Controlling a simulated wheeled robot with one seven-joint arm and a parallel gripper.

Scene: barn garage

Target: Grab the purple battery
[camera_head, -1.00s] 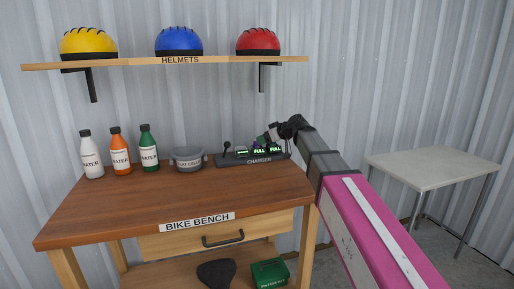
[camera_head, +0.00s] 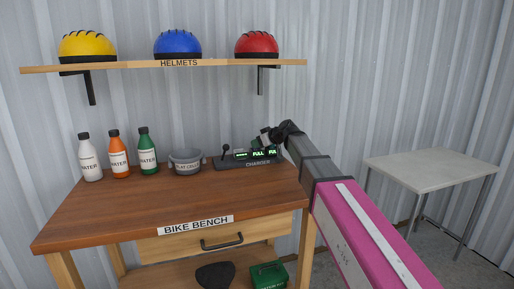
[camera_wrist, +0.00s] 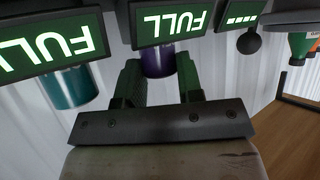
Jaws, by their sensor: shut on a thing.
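The purple battery (camera_wrist: 158,63) sits at the charger, behind a screen reading FULL, in the wrist view. My gripper (camera_wrist: 159,75) is shut on it, with one dark green finger on each side. Part of the battery is hidden by the screen. In the head view my gripper (camera_head: 266,137) is at the back of the charger (camera_head: 232,164), and the purple battery cannot be made out there. A teal battery (camera_wrist: 70,88) stands beside my gripper at another FULL screen.
A shelf with helmets (camera_head: 180,64) hangs above. A bare grey table (camera_head: 430,168) stands at right.

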